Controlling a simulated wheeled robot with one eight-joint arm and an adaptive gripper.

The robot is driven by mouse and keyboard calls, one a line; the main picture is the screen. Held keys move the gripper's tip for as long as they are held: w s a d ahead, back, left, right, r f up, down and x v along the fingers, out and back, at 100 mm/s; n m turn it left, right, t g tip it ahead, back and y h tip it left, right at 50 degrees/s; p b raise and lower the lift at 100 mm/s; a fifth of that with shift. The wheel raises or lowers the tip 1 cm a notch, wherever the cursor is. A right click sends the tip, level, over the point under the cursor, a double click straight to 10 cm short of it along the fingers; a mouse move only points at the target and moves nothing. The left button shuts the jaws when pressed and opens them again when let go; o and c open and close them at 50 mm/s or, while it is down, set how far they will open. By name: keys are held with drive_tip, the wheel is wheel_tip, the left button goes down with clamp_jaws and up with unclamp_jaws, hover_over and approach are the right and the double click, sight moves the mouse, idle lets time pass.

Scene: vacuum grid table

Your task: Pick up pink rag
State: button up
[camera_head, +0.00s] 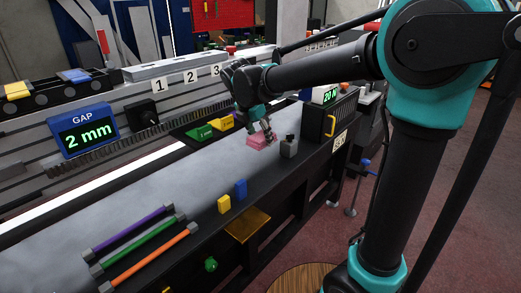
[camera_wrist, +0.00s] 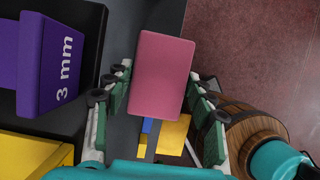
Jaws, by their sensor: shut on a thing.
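The pink rag (camera_head: 261,141) is a small, block-like pink piece at the far right part of the grey table (camera_head: 120,203). My gripper (camera_head: 266,128) is over it with its fingers at its sides. In the wrist view the pink rag (camera_wrist: 162,75) fills the space between the two green-padded fingers, and my gripper (camera_wrist: 160,100) is shut on it. The rag appears raised over the table edge in that view. In the head view I cannot tell whether its underside touches the table.
A small grey bottle-like object (camera_head: 289,146) stands just right of the rag. Yellow (camera_head: 224,204) and blue (camera_head: 240,188) blocks stand along the front edge. Purple, green and orange rods (camera_head: 150,254) lie at the left. A purple 3 mm block (camera_wrist: 60,65) is left of my gripper.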

sight(261, 136)
wheel_tip(261, 136, up, 11)
idle(0.4)
drive_tip(key=shift+f, duration=0.1)
